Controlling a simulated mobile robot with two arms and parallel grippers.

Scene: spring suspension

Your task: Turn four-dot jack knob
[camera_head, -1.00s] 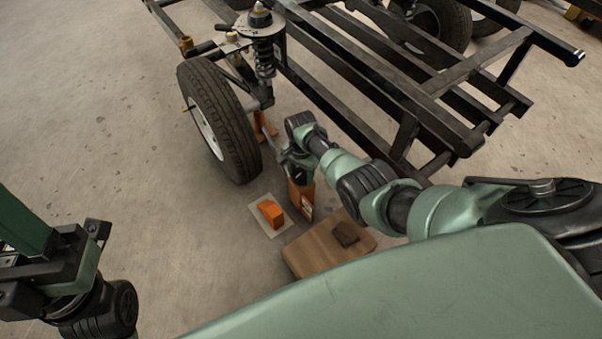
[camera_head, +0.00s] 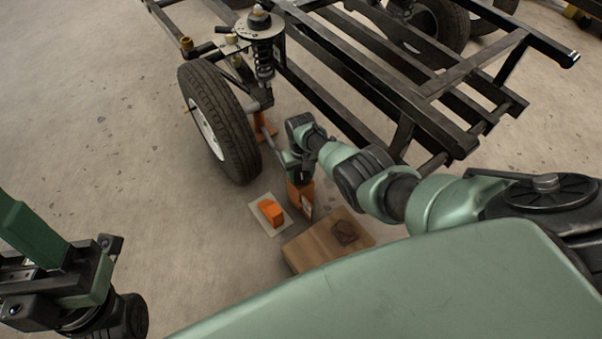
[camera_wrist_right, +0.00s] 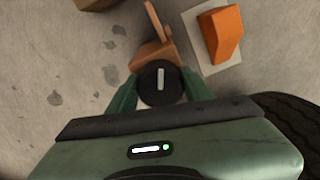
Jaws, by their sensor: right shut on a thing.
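A round black knob (camera_wrist_right: 161,84) with a pale line across its face shows in the right wrist view. It stands in front of an orange jack (camera_wrist_right: 152,53), which also shows in the head view (camera_head: 307,195). My right gripper (camera_wrist_right: 158,88) has its dark green fingers on both sides of the knob and is shut on it. In the head view my right gripper (camera_head: 300,174) is low, right at the jack, and hides the knob. No dots can be made out. Part of my left arm is at the lower left of the head view; its jaws cannot be read.
A tyre (camera_head: 220,125) and spring strut (camera_head: 263,55) stand left of the black frame (camera_head: 400,85). An orange block (camera_head: 271,211) lies on a pale mat (camera_head: 281,228). The floor at left is clear.

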